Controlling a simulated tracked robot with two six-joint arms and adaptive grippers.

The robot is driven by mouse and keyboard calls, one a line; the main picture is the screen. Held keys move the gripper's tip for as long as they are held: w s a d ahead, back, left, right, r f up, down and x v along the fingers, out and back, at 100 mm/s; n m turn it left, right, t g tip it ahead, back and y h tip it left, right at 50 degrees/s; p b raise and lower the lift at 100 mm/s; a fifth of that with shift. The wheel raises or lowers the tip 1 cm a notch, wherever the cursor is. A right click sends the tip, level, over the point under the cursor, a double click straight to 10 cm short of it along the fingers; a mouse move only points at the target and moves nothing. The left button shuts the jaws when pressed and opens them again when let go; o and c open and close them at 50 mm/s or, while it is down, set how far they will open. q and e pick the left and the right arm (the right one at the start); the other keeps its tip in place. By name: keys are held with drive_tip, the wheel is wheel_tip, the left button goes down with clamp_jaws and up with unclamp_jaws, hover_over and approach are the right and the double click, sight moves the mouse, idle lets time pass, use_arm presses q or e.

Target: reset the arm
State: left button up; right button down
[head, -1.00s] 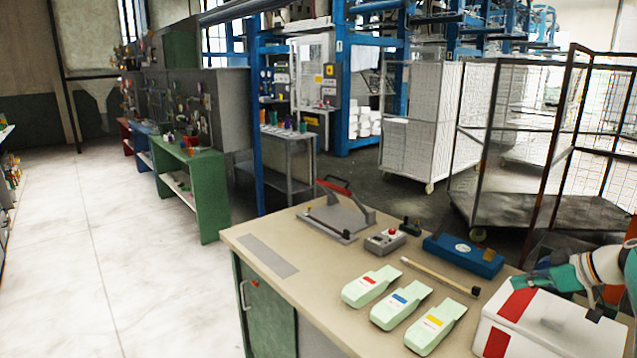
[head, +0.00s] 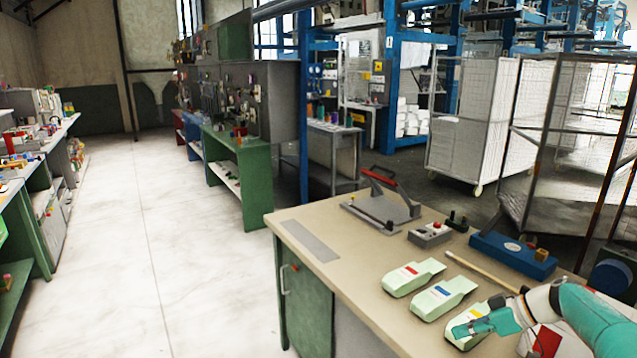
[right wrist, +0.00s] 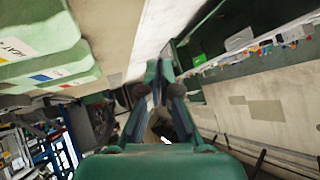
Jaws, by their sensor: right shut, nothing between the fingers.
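My right gripper (head: 468,328) comes in from the lower right of the head view, on my teal and white arm. It is shut and empty, and it covers part of the pale green container with the yellow label (head: 462,318). I cannot tell whether it touches that container. In the right wrist view the closed fingers (right wrist: 158,75) show at the middle, with pale green containers (right wrist: 40,50) at the upper left. My left gripper is not in view.
The table (head: 350,262) also holds containers with red (head: 412,277) and blue (head: 445,296) labels, a lever press (head: 384,205), a button box (head: 430,234) and a blue block (head: 512,254). Open floor (head: 180,260) lies left.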

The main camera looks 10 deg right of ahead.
drive_tip(key=s+a+f+m+g+b, duration=0.1)
drive_tip(key=s+a+f+g+b, duration=0.2)
drive_tip(key=a+f, duration=0.75)
drive_tip(key=s+a+f+g, duration=0.2)
drive_tip(key=s+a+f, duration=0.4)
drive_tip(key=a+f, duration=0.4)
drive_tip(key=s+a+f+m+h+b, duration=0.1)
drive_tip(key=s+a+f+m+h, duration=0.1)
drive_tip(key=s+f, duration=0.4)
drive_tip(key=s+a+f+m+h, duration=0.2)
drive_tip(key=s+a+f+m, duration=0.3)
drive_tip(key=s, duration=1)
wheel_tip(320, 180, down, 3)
drive_tip(key=shift+s+r+m+b, duration=0.2)
drive_tip(key=shift+m+b, duration=0.2)
drive_tip(key=shift+m, duration=0.3)
drive_tip(key=shift+s, duration=0.1)
